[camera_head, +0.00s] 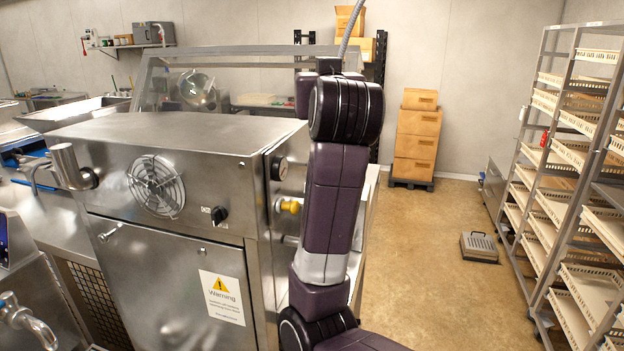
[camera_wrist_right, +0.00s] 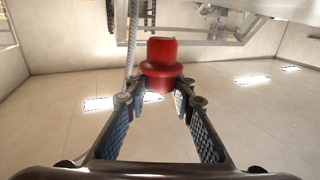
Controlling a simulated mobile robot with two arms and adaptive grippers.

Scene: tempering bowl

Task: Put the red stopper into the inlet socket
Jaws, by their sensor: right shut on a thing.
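The red stopper (camera_wrist_right: 161,64) shows in the right wrist view, a cylinder with a wider flange, held between the fingertips. My right gripper (camera_wrist_right: 160,88) is shut on it, and the stopper's narrower end points away from the palm. In the head view my right arm stands up in front of the steel machine (camera_head: 160,240), and its gripper and the stopper do not show. On the machine's right side are a black round fitting (camera_head: 279,168) and a yellow fitting (camera_head: 290,206). I cannot tell which part is the inlet socket. My left gripper is in neither view.
A grey hose (camera_head: 350,30) rises behind my arm, and a similar line (camera_wrist_right: 131,45) runs beside the stopper. Stacked boxes (camera_head: 415,140) stand at the back. A tray rack (camera_head: 545,170) stands at the right. The floor between rack and machine is mostly clear.

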